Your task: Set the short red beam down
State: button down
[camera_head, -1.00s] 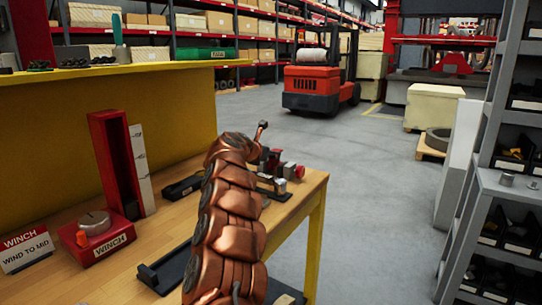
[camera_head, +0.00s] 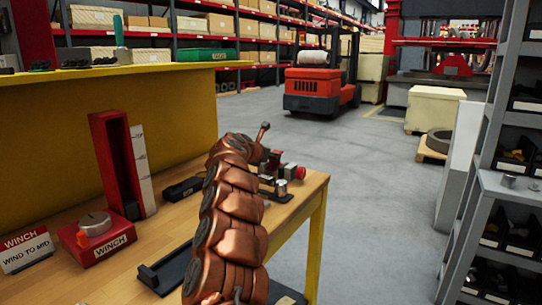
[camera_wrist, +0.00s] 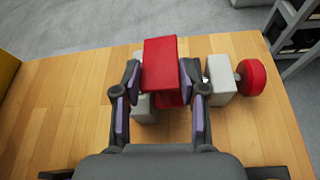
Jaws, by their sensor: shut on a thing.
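The short red beam (camera_wrist: 160,62) is between the two fingers of my gripper (camera_wrist: 160,74) in the wrist view. Both fingertips press on its sides, and its flat top faces the camera. Grey blocks show by it: one lower down by the left finger (camera_wrist: 144,108) and one to the right (camera_wrist: 221,78) with a round red knob (camera_wrist: 251,78). I cannot tell whether the beam touches what is under it. In the head view my copper arm hides most of the gripper.
The wooden bench (camera_head: 160,232) has a yellow frame. A red winch box (camera_head: 97,236), a WINCH sign (camera_head: 27,251), a tall red post (camera_head: 117,160) and a black tray (camera_head: 165,270) stand left of my arm. Open floor lies right of the bench, before grey shelves (camera_head: 510,187).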

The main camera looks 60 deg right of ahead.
jog(key=shift+w+t+b, duration=0.1)
jog(key=shift+t+b, duration=0.2)
dwell(0.4)
jog(key=shift+f, duration=0.2)
